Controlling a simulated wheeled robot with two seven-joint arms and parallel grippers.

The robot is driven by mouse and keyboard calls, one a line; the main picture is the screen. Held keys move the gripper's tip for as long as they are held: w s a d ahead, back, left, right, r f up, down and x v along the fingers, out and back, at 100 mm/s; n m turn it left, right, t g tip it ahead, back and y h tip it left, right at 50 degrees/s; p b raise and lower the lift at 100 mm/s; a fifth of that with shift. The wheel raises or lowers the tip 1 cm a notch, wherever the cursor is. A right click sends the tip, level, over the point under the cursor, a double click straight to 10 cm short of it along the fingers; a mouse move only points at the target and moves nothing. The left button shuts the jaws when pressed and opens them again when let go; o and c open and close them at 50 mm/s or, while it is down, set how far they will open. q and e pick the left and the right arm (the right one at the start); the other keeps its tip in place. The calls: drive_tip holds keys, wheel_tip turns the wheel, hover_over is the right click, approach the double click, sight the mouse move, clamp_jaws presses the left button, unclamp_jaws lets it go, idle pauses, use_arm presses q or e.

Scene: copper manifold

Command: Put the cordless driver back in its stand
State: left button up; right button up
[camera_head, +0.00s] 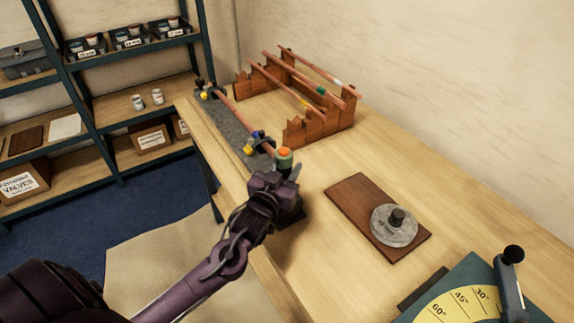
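My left gripper (280,184) is over the front part of the workbench, its arm coming in from the lower left. A green cylindrical piece with an orange top (285,157), perhaps part of the cordless driver, shows just beyond the gripper. The gripper hides what is below it. A dark base (293,217), possibly the stand, shows partly under and right of the gripper. I cannot tell whether the driver is seated in it. The fingers are hidden, so their opening is unclear. My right gripper is out of view.
On the bench (340,160) are a wooden rack (318,127) with copper pipes, a grey strip (226,122) with a pipe and clamps, a brown board (352,200) with a grey disc (394,225), and an angle-marked bender (460,300). Shelves (150,100) stand left.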

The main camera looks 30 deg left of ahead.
use_arm(q)
drive_tip(key=shift+f, duration=0.35)
drive_tip(key=o, duration=1.2)
drive_tip(key=shift+c, duration=0.2)
drive_tip(key=shift+f, duration=0.15)
drive_tip(key=s+b, duration=0.2)
drive_tip(key=s, duration=0.5)
drive_tip(key=shift+s+d, duration=0.25)
drive_tip(key=shift+s, duration=0.15)
